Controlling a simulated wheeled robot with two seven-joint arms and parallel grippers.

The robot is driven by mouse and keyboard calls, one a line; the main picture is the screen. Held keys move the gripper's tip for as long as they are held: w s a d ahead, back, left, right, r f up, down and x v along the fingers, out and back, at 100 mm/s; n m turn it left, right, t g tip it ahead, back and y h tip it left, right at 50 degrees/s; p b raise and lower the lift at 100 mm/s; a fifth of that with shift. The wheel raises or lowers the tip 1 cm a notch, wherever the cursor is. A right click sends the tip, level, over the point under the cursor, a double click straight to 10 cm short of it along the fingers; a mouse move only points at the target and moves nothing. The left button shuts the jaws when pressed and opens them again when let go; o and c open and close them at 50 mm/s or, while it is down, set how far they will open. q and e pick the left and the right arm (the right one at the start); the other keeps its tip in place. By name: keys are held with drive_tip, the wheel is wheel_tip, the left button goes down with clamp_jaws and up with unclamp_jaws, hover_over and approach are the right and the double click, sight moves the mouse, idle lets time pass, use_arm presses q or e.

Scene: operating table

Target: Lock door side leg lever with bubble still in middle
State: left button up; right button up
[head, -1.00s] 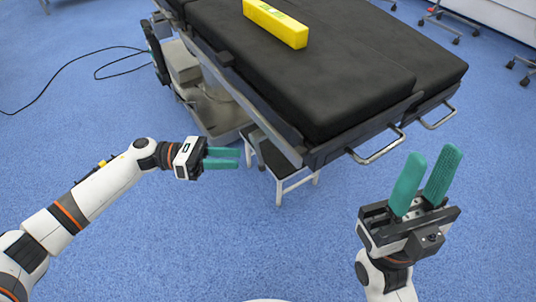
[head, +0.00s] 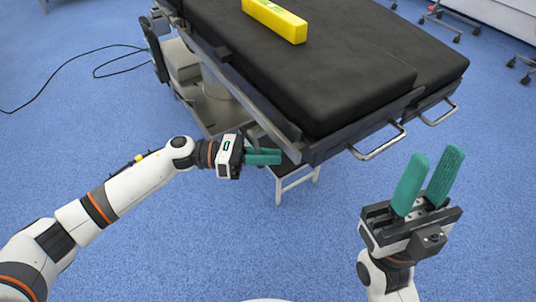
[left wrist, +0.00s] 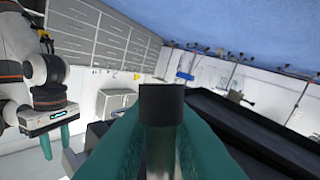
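The yellow spirit level (head: 275,20) lies on the black operating table top (head: 340,90); its bubble is too small to read. My left gripper (head: 280,157) is beside the near left corner of the table, just under its edge. In the left wrist view, its teal fingers stand on either side of a grey bar with a dark end (left wrist: 161,105). I cannot tell whether they grip it or whether it is the leg lever. My right gripper (head: 436,155) is open and empty, right of the table's near end.
A white step stool (head: 294,180) stands under the table corner, near my left gripper. Metal handles (head: 380,143) stick out from the near end. The table's base (head: 205,100) is behind, and a black cable (head: 70,72) lies on the blue floor at left.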

use_arm(q)
clamp_jaws()
drive_tip(key=shift+s+d+r+n+t+h+b, duration=0.1)
drive_tip(key=shift+s+d+r+n+t+h, duration=0.3)
drive_tip(key=shift+n, duration=0.75)
drive_tip(key=shift+s+d+r+n+t+h+b, duration=0.1)
drive_tip(key=shift+s+r+n+t+h, duration=0.25)
drive_tip(key=shift+n+h, duration=0.65)
drive_tip(key=shift+s+d+r+n+t+h+b, duration=0.15)
drive_tip(key=shift+s+d+r+n+h, duration=0.3)
drive_tip(key=shift+n, duration=0.9)
drive_tip(key=shift+w+a+r, duration=0.15)
drive_tip(key=shift+a, duration=0.05)
drive_tip(key=shift+o, duration=2.3)
unclamp_jaws()
